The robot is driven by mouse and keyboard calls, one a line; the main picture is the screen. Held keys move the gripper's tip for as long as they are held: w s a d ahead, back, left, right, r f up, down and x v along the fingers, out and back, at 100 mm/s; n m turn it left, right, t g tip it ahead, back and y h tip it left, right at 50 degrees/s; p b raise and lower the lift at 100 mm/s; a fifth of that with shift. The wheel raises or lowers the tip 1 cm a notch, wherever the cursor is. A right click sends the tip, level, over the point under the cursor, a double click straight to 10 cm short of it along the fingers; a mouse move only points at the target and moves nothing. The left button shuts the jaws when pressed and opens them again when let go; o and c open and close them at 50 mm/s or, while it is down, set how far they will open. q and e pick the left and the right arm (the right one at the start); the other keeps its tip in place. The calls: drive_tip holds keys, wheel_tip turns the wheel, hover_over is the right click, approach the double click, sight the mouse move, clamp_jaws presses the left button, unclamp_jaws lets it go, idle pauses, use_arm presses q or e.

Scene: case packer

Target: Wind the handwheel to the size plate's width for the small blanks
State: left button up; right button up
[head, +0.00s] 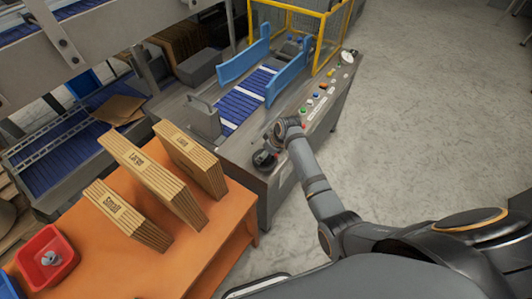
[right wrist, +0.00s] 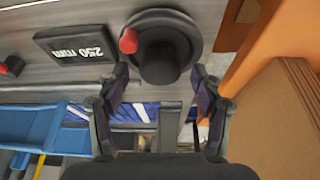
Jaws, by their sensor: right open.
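The black handwheel (head: 263,160) sits at the near corner of the case packer. In the right wrist view the handwheel (right wrist: 190,28) has a dark hub and a red knob (right wrist: 128,40) at its left side. A black plate reading "250 mm" (right wrist: 80,46) lies beside it. My right gripper (right wrist: 160,76) is open, its fingers apart on either side of the hub's near end; I cannot tell whether they touch it. The small blanks (head: 125,217), labelled "Small", stand upright on the orange table (head: 205,262). My left gripper is out of view.
Blanks marked "Large" (head: 155,180) and a third stack (head: 190,160) stand behind the small ones. A red bin (head: 40,270) holds a grey piece. Blue guides (head: 243,62) flank the conveyor, and buttons (head: 316,97) line its edge. The floor at right is clear.

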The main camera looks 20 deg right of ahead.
drive_tip(key=shift+w+f, duration=0.1)
drive_tip(key=shift+f, duration=0.1)
drive_tip(key=shift+a, duration=0.1)
drive_tip(key=shift+c, duration=0.4)
drive_tip(key=c, duration=1)
drive_tip(key=shift+r+m+p, duration=0.25)
drive_tip(key=shift+m+p, duration=0.25)
drive_tip(key=shift+p, duration=0.3)
drive_tip(key=shift+c, duration=0.2)
drive_tip(key=shift+a+m+t+h+p, duration=0.15)
drive_tip(key=shift+m+t+h+p, duration=0.3)
drive_tip(key=shift+m+p, duration=0.7)
drive_tip(key=shift+m+h+p, duration=0.45)
drive_tip(key=shift+m+p, duration=0.35)
drive_tip(key=shift+m, duration=0.25)
drive_tip(key=shift+f+m+h+p, duration=0.15)
drive_tip(key=shift+m+h+p, duration=0.35)
drive_tip(key=shift+m, duration=0.6)
